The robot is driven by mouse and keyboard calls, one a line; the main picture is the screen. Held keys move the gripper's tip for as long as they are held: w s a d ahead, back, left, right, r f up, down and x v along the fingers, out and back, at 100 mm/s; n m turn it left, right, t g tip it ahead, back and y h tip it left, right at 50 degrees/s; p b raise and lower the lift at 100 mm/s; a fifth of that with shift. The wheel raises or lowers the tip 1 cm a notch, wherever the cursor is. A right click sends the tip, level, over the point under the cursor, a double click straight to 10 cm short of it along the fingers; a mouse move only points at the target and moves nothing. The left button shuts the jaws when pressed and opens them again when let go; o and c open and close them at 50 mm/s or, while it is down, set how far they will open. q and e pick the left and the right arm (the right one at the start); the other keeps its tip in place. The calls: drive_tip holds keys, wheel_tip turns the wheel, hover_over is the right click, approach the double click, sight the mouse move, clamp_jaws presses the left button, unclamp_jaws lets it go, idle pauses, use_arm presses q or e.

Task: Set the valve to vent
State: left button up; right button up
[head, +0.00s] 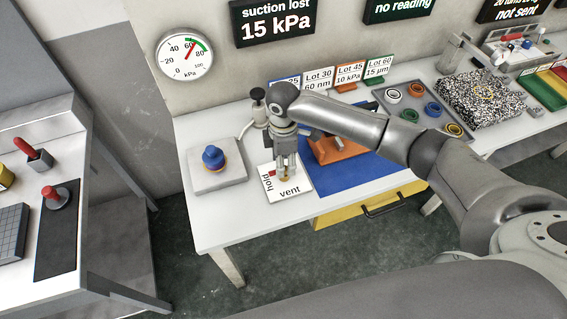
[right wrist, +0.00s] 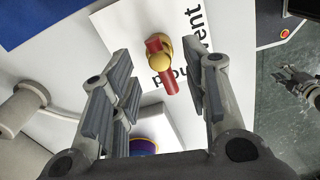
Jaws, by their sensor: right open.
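In the head view the red handle (head: 271,172) shows at the plate's left, on the "hold" side. My right gripper (head: 286,166) is over the plate and hides part of the valve. In the right wrist view its fingers (right wrist: 162,68) are open, one on each side of the valve, with nothing between them gripped. What looks like my left gripper (right wrist: 296,84) shows small at the right edge there; its jaws are unclear.
A blue knob (head: 213,157) stands on a grey block left of the plate. A blue mat (head: 345,185) with an orange object (head: 333,150) lies right. Lot cards (head: 349,73) stand behind. A screen (head: 275,22) reads "suction lost 15 kPa". The table's front edge is close.

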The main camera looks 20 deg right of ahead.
drive_tip(key=shift+f, duration=1.25)
clamp_jaws()
